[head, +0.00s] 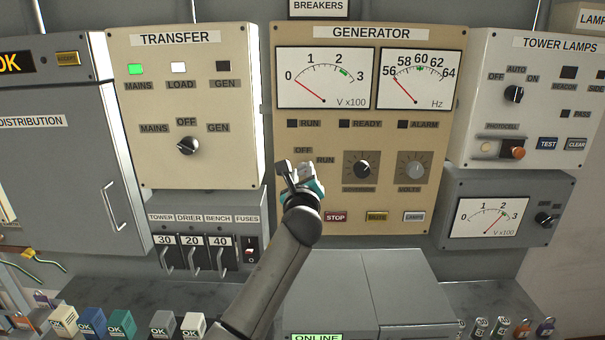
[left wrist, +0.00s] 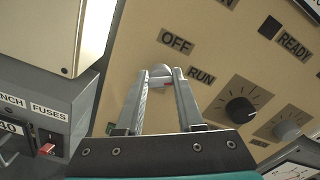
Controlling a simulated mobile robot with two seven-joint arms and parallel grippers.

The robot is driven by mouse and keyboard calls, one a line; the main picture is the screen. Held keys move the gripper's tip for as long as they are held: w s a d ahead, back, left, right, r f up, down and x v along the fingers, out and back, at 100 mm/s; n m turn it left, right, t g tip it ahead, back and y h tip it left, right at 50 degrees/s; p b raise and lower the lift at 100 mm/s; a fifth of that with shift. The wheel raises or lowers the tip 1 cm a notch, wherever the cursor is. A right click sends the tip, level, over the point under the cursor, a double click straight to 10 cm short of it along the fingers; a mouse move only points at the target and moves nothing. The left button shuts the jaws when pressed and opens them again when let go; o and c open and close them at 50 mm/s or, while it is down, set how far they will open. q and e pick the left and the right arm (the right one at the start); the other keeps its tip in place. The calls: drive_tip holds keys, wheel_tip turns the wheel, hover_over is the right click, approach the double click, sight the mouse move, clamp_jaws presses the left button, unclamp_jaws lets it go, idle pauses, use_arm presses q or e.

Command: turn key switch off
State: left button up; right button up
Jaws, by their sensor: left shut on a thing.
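The key switch (left wrist: 159,70) is a small silver round piece on the beige generator panel (head: 440,205), below and left of the OFF label (left wrist: 176,43) and RUN label (left wrist: 201,75) in the left wrist view. My left gripper (left wrist: 160,80) has its two fingers closed around it, with a bit of red between the tips. In the head view my left gripper (head: 303,172) reaches up to the panel beside the RUN label and hides most of the switch. Which position the switch points to cannot be told. My right gripper is not in view.
The transfer panel (head: 225,90) and a fuse box (head: 245,205) stand to the left. A grey cabinet (head: 330,275) stands below the panel.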

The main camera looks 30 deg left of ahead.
use_arm(q)
clamp_jaws()
drive_tip(key=shift+n, duration=0.3)
drive_tip(key=n, duration=0.3)
drive_tip(key=shift+p, duration=0.35)
drive_tip(key=n, duration=0.4)
drive_tip(key=shift+f, duration=0.1)
drive_tip(key=shift+n, duration=2.2)
drive_tip(key=o, duration=0.7)
unclamp_jaws()
